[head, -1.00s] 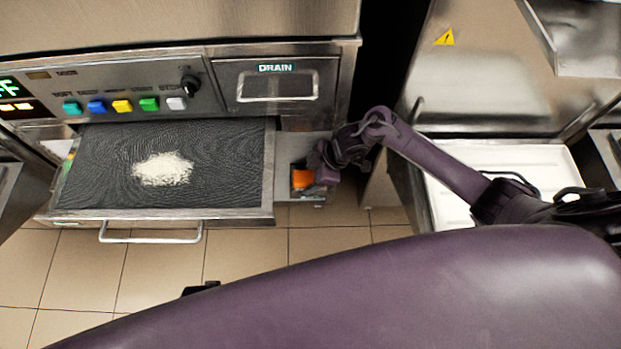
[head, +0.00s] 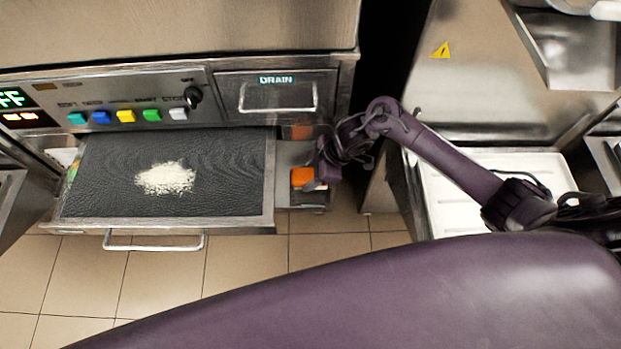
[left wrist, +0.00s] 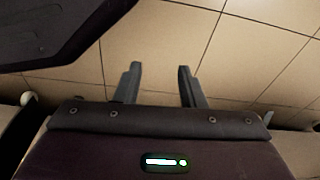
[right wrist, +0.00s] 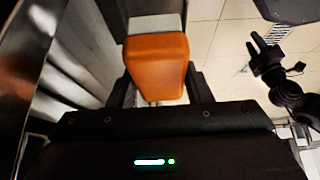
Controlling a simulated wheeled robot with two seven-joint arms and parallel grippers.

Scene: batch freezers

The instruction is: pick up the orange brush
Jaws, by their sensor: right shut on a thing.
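The orange brush (head: 302,177) is at the right side of the open drawer in the head view, over a narrow steel ledge. My right gripper (head: 318,176) is shut on it. In the right wrist view the brush's orange block (right wrist: 158,62) sits between the two fingers (right wrist: 157,92), with a pale grey part beyond it. I cannot tell whether the brush still touches the ledge. My left gripper (left wrist: 158,78) is open and empty above the tiled floor in the left wrist view; it is hidden in the head view.
An open drawer (head: 268,180) with a dark mesh bed holds a white granular heap (head: 165,179). Its handle (head: 155,246) sticks out in front. Above it are coloured buttons and a DRAIN panel (head: 277,98). A white tray (head: 490,190) lies at the right.

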